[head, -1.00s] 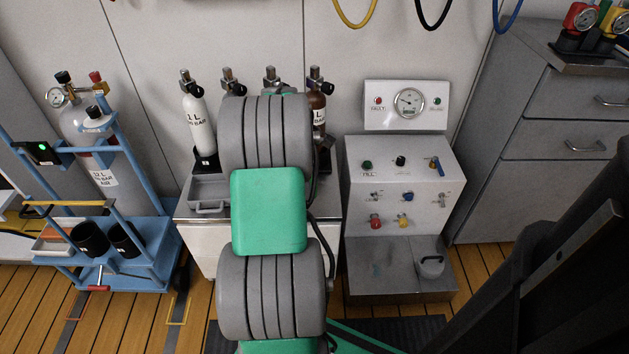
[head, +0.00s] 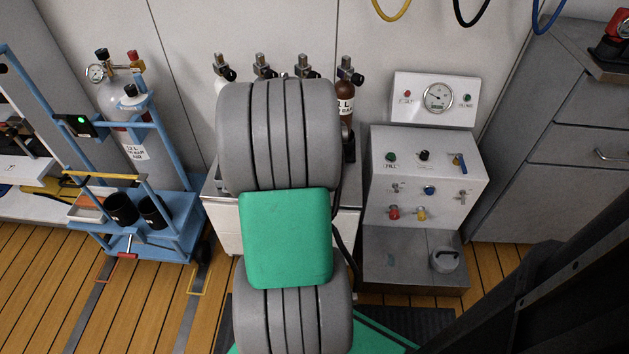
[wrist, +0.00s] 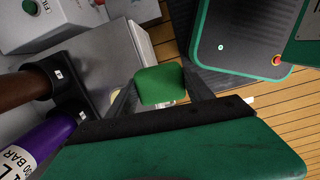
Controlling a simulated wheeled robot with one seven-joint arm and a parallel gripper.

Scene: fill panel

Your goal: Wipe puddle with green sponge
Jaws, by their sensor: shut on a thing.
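In the wrist view my gripper (wrist: 162,92) is shut on the green sponge (wrist: 160,85), a small rounded block between the two dark fingers. In the head view my own arm hides the gripper and the sponge. The fill panel (head: 428,178) is a pale box with knobs and a gauge, right of my arm. Its grey metal lower tray (head: 410,275) bears a faint bluish patch (head: 392,262) at its left; I cannot tell for sure that this is the puddle.
A grey rounded pot (head: 445,260) stands at the tray's right. Bottles, including a brown one (head: 345,105), stand on a white cabinet (head: 222,225) behind my arm. A blue trolley (head: 170,240) with a cylinder is at left. Grey drawers (head: 570,140) are at right.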

